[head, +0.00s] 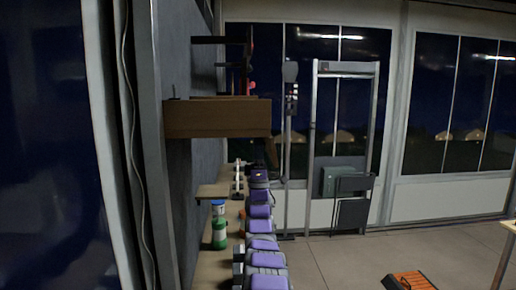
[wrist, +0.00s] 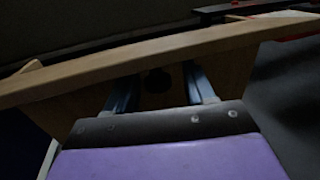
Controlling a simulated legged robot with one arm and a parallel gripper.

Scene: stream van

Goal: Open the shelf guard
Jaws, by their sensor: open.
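The shelf guard seems to be the brown wooden front (head: 217,118) of the wall shelf, left of centre in the head view. In the wrist view a long light wooden edge (wrist: 150,57) runs across, with a wooden panel (wrist: 235,75) under it and a dark round spot in that panel. My gripper (wrist: 158,80) is open, its two bluish fingers apart on either side of the dark spot. The fingertips end at the underside of the wooden edge; I cannot tell whether they touch. In the head view my purple arm reaches up below the shelf, and its fingers are not clear.
Dark shelves (head: 222,40) are above. A grey metal frame (head: 313,150) stands to the right near windows. An orange object (head: 410,281) lies on the floor (head: 350,265), which is otherwise mostly clear.

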